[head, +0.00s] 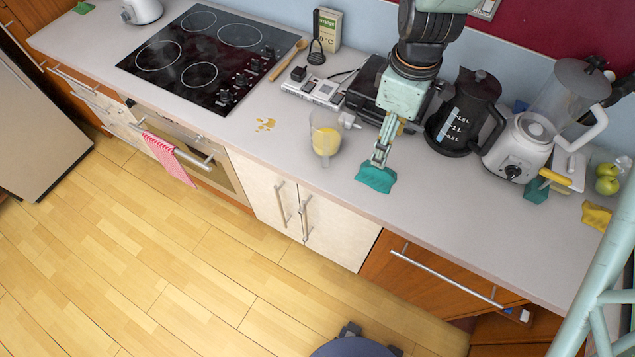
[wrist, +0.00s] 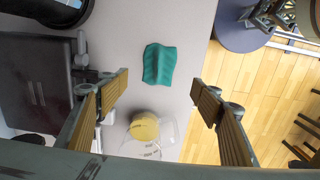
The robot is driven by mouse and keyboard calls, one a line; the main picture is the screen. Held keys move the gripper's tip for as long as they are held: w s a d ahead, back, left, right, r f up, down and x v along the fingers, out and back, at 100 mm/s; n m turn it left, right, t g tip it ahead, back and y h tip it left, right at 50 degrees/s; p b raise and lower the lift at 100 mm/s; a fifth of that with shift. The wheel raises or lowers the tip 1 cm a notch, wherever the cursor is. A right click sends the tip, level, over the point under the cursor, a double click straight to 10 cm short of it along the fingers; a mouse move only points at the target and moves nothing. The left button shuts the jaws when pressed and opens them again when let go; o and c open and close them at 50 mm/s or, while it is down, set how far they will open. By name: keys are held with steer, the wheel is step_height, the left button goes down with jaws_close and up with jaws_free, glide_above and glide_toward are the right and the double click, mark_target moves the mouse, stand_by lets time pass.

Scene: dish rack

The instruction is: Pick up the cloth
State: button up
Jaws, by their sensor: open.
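A teal cloth (head: 376,179) lies on the grey counter near its front edge, with a raised fold in its middle. It also shows in the wrist view (wrist: 159,65), ahead of the fingertips and roughly centred between them. My gripper (head: 380,157) points down just above and behind the cloth in the head view. In the wrist view my gripper (wrist: 160,88) is open, its two fingers wide apart with nothing between the tips. The exact gap between fingertips and cloth is hard to tell.
A clear jug with yellow contents (head: 326,140) stands close left of my gripper. A black kettle (head: 466,112) and a white blender (head: 520,148) stand to the right. A dark appliance (head: 366,85) is behind. Another teal cloth (head: 536,191) and a yellow cloth (head: 596,216) lie farther right.

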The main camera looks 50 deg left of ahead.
mark_target(380, 171)
steer(key=shift+f, duration=0.1)
steer(key=shift+f, duration=4.25)
steer(key=shift+f, duration=0.1)
steer(key=shift+w+a+f+p, duration=0.15)
steer(key=shift+f+p, duration=0.45)
steer(key=shift+f, duration=1.85)
steer(key=shift+c, duration=0.2)
steer(key=c, duration=1.5)
steer(key=shift+d+f, duration=0.15)
steer(key=shift+d, duration=0.05)
steer(key=c, duration=0.3)
